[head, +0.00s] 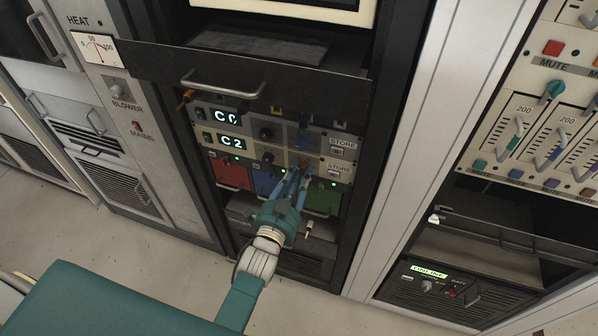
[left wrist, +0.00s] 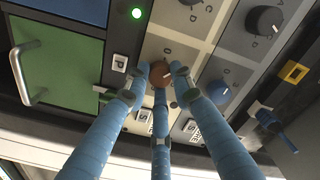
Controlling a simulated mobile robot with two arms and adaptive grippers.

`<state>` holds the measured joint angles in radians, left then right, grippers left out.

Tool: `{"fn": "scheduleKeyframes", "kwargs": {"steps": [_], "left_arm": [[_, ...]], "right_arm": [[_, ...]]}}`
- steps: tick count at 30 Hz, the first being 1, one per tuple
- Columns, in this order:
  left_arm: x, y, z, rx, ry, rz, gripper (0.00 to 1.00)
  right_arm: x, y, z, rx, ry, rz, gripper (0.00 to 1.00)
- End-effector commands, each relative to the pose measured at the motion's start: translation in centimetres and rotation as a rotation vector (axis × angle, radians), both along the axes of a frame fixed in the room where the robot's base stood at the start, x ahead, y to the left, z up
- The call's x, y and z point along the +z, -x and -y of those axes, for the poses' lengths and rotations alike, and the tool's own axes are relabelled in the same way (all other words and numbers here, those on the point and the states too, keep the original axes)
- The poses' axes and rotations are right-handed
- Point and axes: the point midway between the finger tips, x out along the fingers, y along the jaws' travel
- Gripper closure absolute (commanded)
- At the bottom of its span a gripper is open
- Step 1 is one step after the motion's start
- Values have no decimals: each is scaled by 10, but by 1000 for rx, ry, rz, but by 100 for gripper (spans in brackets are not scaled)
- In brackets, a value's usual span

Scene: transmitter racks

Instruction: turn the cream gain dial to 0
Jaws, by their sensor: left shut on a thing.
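The cream panel (head: 315,168) is the lower of two dial rows in the rack in the head view, with a lit display (head: 231,143) that reads "C2". My left gripper (head: 299,168) reaches up to the right part of this panel. In the left wrist view, its three blue fingers (left wrist: 161,78) close around a brown dial (left wrist: 160,72) on the cream panel. The fingers partly cover the dial and its scale. A pale mark shows on its face, but I cannot read its setting. My right gripper is not in view.
A grey panel with a "C0" display (head: 227,117) sits just above, with a blue dial (left wrist: 219,92) near the fingers. Below are red (head: 230,172) and green (left wrist: 55,75) modules with protruding handles. An open drawer (head: 222,88) juts out above.

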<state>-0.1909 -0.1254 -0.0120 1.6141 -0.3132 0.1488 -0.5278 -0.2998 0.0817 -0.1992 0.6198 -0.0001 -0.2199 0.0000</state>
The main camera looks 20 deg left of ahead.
Motion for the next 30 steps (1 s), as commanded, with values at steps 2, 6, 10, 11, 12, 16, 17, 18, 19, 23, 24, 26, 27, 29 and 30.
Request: {"fn": "scheduleKeyframes", "kwargs": {"steps": [2,6,10,11,12,16,17,18,19,23,24,26,27,29,30], "left_arm": [[0,0,1,-2,73,-6,100],[1,0,1,-2,205,-9,100],[1,0,1,-1,326,-14,100],[1,0,1,-1,352,-15,100],[1,0,1,-1,387,-15,100],[1,0,0,-1,490,-19,100],[1,0,0,-1,510,-19,100],[1,0,0,-1,539,-20,100],[1,0,0,-1,557,-20,100],[1,0,0,-1,628,-23,100],[1,0,0,-1,646,-23,100],[1,0,0,-1,669,-24,100],[1,0,0,-1,683,-25,100],[0,0,0,-1,698,-25,100],[0,0,0,0,706,-25,100]], "right_arm": [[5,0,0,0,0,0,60],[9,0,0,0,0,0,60],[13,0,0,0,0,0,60],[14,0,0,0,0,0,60],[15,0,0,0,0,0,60],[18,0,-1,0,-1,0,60],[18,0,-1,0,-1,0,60],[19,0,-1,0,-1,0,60],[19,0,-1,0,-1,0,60],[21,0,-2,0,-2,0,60],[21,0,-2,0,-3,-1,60],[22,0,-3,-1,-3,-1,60],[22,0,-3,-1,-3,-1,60],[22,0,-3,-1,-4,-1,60],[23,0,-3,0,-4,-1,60]]}}
